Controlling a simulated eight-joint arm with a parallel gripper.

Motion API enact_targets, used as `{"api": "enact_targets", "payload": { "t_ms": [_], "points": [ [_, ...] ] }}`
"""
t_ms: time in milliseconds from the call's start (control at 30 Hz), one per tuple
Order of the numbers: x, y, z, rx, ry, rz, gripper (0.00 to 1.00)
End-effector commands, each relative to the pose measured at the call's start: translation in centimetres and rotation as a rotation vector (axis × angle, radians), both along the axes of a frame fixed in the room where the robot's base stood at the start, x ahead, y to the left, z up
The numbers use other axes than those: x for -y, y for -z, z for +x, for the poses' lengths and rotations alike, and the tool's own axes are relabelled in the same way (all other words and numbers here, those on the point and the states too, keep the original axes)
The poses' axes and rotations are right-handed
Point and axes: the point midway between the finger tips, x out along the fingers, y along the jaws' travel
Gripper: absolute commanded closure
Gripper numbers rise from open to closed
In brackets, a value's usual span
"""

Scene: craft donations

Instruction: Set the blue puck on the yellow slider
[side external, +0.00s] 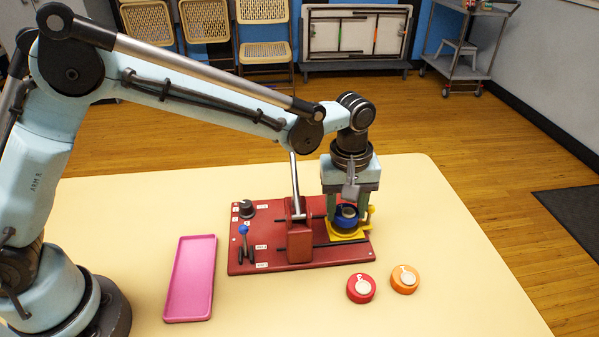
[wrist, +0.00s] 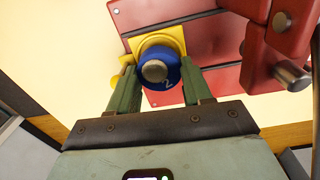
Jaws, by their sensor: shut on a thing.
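The blue puck (side external: 346,218) has a pale round knob on top and is between the fingers of my gripper (side external: 347,212). My gripper points down and is shut on the puck. The yellow slider (side external: 345,236) is a small plate at the right end of the red board, directly under the puck. In the wrist view the puck (wrist: 158,71) lies between the green fingertips (wrist: 156,82), over the yellow slider (wrist: 141,42). I cannot tell whether the puck touches the slider.
The red board (side external: 275,264) carries a red block (side external: 300,243) with an upright lever, a blue-tipped switch (side external: 244,236) and a black knob (side external: 246,208). A pink tray (side external: 190,279) lies to the left. A red puck (side external: 361,288) and an orange puck (side external: 404,279) lie in front.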

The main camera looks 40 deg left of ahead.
Motion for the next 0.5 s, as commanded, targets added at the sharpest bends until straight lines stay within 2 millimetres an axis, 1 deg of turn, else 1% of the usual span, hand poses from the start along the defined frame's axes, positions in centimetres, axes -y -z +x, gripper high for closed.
{"api": "enact_targets", "payload": {
  "t_ms": [500],
  "points": [
    [0.01,0.86,0.03,0.0,0.0,0.0,0.8]
  ]
}}
